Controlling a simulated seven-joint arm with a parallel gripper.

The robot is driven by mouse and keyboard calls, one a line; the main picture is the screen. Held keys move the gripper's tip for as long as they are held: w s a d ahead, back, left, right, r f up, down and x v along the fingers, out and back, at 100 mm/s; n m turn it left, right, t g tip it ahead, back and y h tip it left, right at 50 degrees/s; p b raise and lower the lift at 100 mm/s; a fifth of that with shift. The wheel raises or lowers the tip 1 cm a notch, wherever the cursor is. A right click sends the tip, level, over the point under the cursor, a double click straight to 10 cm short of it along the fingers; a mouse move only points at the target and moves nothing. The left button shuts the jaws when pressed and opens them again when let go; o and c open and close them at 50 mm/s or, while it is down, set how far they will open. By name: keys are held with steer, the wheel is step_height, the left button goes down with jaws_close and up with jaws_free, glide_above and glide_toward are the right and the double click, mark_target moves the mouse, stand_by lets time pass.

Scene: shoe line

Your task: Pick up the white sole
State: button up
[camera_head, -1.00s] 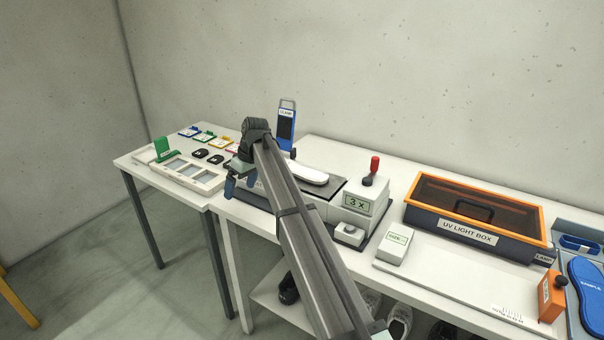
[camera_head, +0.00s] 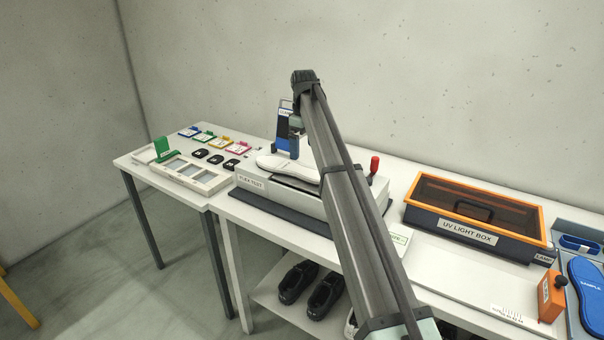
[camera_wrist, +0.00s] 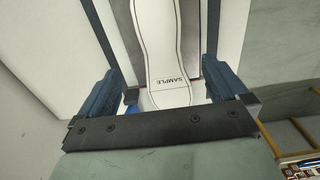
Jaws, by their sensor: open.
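The white sole (camera_head: 288,167) lies on top of the flex test machine (camera_head: 252,181), its long axis running left to right. In the wrist view the white sole (camera_wrist: 160,40) runs up the middle, printed SAMPLE near its lower end. My gripper (camera_head: 295,147) is above the sole, with part of it hidden behind my arm. In the wrist view my gripper (camera_wrist: 166,72) is open, with one blue finger on each side of the sole and nothing held. How far the fingertips are above it is hard to tell.
Black pads, coloured tags and a white tray (camera_head: 206,181) are on the left table.

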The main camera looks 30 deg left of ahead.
mark_target(302, 170)
steer(key=shift+a+f, duration=0.15)
steer(key=shift+f, duration=2)
steer(key=shift+a+f, duration=0.15)
steer(key=shift+f, duration=1.95)
steer(key=shift+c, duration=0.4)
steer(key=c, duration=1.2)
